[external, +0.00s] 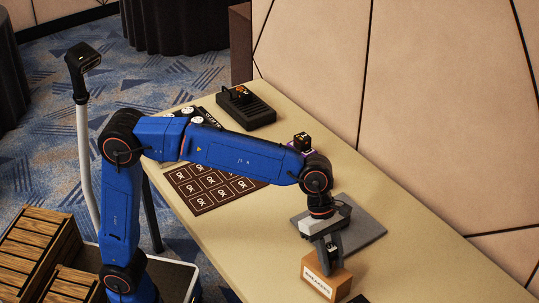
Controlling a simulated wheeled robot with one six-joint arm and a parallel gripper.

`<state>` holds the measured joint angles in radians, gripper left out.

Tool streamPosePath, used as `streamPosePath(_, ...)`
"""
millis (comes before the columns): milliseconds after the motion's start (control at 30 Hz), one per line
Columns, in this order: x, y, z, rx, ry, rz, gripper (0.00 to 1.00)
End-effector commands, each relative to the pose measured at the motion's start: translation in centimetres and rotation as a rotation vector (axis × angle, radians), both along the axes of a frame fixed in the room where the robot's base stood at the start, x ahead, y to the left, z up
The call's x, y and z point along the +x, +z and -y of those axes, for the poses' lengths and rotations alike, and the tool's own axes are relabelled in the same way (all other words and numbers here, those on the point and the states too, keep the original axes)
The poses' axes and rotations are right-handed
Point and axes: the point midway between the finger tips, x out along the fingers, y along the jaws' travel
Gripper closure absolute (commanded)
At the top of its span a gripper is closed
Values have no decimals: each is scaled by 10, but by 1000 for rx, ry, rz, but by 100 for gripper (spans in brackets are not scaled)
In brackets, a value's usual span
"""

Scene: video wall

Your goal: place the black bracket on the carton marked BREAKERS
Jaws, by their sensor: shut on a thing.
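The carton marked BREAKERS (318,283) is a small brown box with a white label on its front, near the front end of the table. My gripper (328,258) points down directly over the carton. It is shut on a dark piece, which looks like the black bracket (330,263), at the carton's top. The fingers hide much of the bracket, and I cannot tell whether it touches the carton.
A grey flat plate (366,228) lies behind the carton. A padded wall (450,120) runs along the right.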

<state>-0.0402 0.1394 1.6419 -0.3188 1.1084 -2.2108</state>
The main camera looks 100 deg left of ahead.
Motion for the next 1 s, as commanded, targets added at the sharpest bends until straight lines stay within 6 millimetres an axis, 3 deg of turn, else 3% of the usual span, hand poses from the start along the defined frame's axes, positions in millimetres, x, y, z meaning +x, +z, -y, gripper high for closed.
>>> streamPosePath(100, 0, -2, 0, 0, 0, 0, 100)
streamPosePath(133, 0, -3, 0, 0, 0, 0, 71)
streamPosePath(200, 0, -3, 0, 0, 0, 0, 55)
streamPosePath(633, -1, 5, -2, 0, 0, 1, 55)
streamPosePath(1000, -18, 65, -20, 0, 1, 3, 55)
